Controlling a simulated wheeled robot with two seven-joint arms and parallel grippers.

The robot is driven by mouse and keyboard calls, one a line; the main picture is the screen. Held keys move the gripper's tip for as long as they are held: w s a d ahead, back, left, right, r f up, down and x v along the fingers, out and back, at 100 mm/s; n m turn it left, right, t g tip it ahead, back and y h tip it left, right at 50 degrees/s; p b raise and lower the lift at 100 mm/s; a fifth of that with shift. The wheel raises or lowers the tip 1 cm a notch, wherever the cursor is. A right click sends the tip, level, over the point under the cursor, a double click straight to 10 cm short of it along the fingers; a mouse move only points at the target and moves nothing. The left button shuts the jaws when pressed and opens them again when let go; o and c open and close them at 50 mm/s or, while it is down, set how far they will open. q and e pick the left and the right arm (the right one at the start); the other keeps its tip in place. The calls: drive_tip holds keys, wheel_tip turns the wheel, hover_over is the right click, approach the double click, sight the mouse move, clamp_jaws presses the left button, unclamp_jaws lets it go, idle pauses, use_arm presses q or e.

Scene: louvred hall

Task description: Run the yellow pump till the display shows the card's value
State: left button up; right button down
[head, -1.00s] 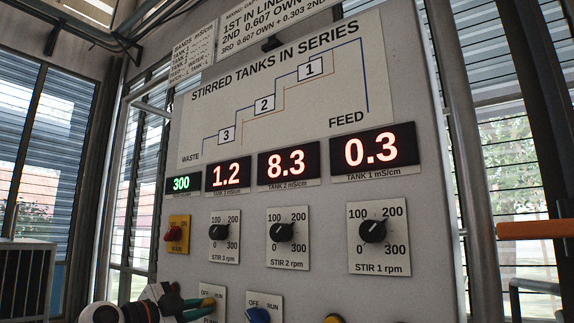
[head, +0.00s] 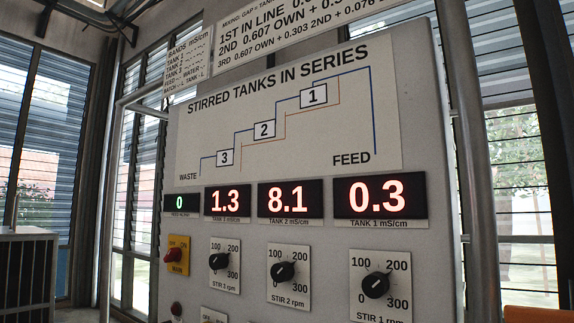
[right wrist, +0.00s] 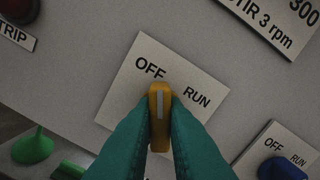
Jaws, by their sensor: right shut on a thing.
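My right gripper (right wrist: 160,140), with green fingers, is shut on the yellow pump knob (right wrist: 160,98) in the right wrist view. The knob's white mark points up, close to OFF on its OFF/RUN plate (right wrist: 125,85). In the head view the small green display (head: 180,203) reads 0. The red displays read 1.3 for tank 3 (head: 228,201), 8.1 for tank 2 (head: 290,199) and 0.3 for tank 1 (head: 380,198). A card headed BANDS mS/cm (head: 187,65) hangs upper left; its values are too small to read. My left gripper is out of view.
Stir dials sit below the displays, including stir 1 (head: 375,285). A red-and-yellow MAIN switch (head: 175,256) is at left. In the right wrist view, a blue knob (right wrist: 282,169) is lower right, a dark red button (right wrist: 18,8) upper left and a green cone-shaped part (right wrist: 33,147) lower left.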

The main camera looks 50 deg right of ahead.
drive_tip(key=shift+r+n+p, duration=0.45)
drive_tip(key=shift+n+p, duration=0.5)
drive_tip(key=shift+n, duration=0.05)
drive_tip(key=c, duration=1.8)
unclamp_jaws()
drive_tip(key=shift+f+n+b, duration=0.3)
drive_tip(key=shift+f+b, duration=0.1)
drive_tip(key=shift+f, duration=0.2)
drive_tip(key=o, duration=0.4)
drive_tip(key=shift+s+d, duration=0.1)
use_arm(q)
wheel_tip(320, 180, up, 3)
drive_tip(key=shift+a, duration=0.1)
use_arm(e)
drive_tip(key=shift+a+r, duration=0.1)
drive_tip(key=shift+a, duration=0.1)
use_arm(q)
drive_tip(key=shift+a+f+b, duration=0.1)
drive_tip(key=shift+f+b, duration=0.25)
drive_tip(key=shift+b, duration=0.05)
use_arm(e)
drive_tip(key=shift+s+a, duration=0.15)
drive_tip(key=shift+a, duration=3.3)
